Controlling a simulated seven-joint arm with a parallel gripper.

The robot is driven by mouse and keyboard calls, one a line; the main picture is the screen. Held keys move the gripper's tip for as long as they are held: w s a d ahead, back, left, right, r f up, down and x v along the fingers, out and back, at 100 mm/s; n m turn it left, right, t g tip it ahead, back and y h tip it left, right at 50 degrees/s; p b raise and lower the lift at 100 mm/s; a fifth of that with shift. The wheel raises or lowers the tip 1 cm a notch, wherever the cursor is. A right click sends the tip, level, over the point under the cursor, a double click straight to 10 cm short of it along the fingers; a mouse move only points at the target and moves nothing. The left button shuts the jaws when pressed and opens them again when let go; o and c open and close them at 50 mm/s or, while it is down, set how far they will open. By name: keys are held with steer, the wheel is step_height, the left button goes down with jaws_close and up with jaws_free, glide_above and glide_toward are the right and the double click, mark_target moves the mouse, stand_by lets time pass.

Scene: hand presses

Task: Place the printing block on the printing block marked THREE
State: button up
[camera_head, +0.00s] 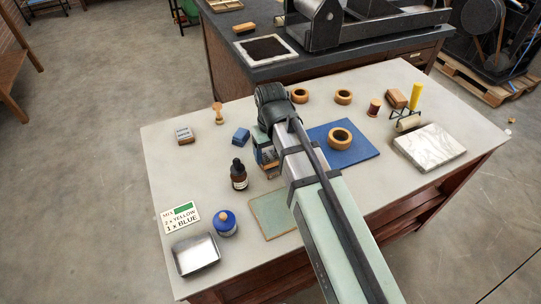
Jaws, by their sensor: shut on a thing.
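A small printing block (185,135) with a pale, marked top lies on the left part of the grey table; its lettering is too small to read. My gripper (273,104) is at the dark end of my arm, above the middle of the table, to the right of this block and apart from it. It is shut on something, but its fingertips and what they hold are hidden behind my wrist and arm. A small box-like thing (268,152) with a dark teal upper part shows just left of my arm and is partly covered by it.
A blue block (241,136), a wooden-handled stamp (218,112) and a dropper bottle (239,174) stand near the gripper. A blue mat (362,148) with a wooden ring (340,138) lies right of my arm. A marble slab (430,147) is further right. The table's left back corner is clear.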

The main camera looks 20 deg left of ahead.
mark_target(271, 155)
steer(key=shift+f, duration=0.9)
steer(key=shift+f, duration=0.15)
steer(key=o, duration=1.1)
step_height(271, 155, up, 12)
steer(key=shift+r, duration=0.15)
